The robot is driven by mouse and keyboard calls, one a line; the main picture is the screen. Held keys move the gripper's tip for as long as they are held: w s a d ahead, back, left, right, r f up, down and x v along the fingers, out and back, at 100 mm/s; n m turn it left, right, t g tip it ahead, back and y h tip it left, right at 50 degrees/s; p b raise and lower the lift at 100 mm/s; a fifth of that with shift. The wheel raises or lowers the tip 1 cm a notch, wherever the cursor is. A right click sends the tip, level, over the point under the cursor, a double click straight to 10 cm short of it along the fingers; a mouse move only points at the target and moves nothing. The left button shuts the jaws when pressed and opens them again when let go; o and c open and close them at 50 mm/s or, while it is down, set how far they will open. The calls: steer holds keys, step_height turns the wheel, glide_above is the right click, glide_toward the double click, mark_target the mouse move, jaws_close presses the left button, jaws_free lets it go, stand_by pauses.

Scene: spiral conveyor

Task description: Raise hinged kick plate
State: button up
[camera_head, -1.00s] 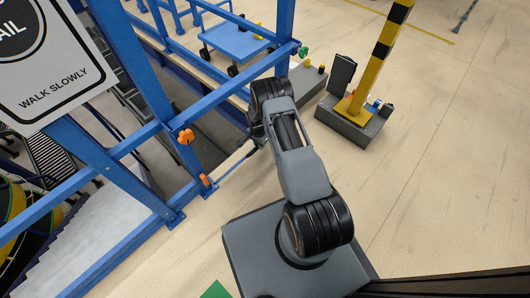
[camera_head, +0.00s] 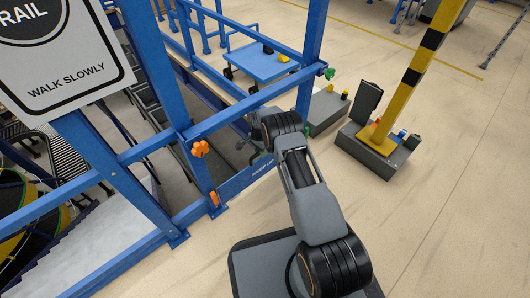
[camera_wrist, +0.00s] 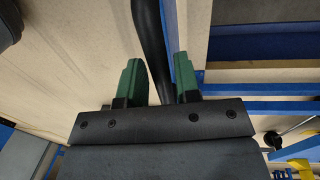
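The kick plate (camera_head: 247,179) is a blue panel with white lettering, low between two blue posts in the head view. Its lettered face shows, standing roughly upright; my arm covers its right end. My gripper is mostly hidden behind the arm there, near the plate's top. In the wrist view my gripper (camera_wrist: 158,82) has two green fingers spread apart. A dark bar (camera_wrist: 154,45) shows between them, closer to the right finger; I cannot tell whether it touches. A blue edge (camera_wrist: 171,35) runs just beyond the right finger.
An orange knob (camera_head: 200,149) and an orange clip (camera_head: 214,198) sit on the left post. A yellow-black post (camera_head: 411,78) on a grey base stands right. A blue cart (camera_head: 262,63) is behind the frame.

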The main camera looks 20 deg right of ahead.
steer(key=shift+o, duration=1.1)
steer(key=shift+d, duration=0.25)
step_height(320, 180, up, 8)
steer(key=w+p, duration=0.1)
steer(key=p, duration=0.3)
steer(key=shift+a+r, duration=0.25)
steer(key=shift+f, duration=0.1)
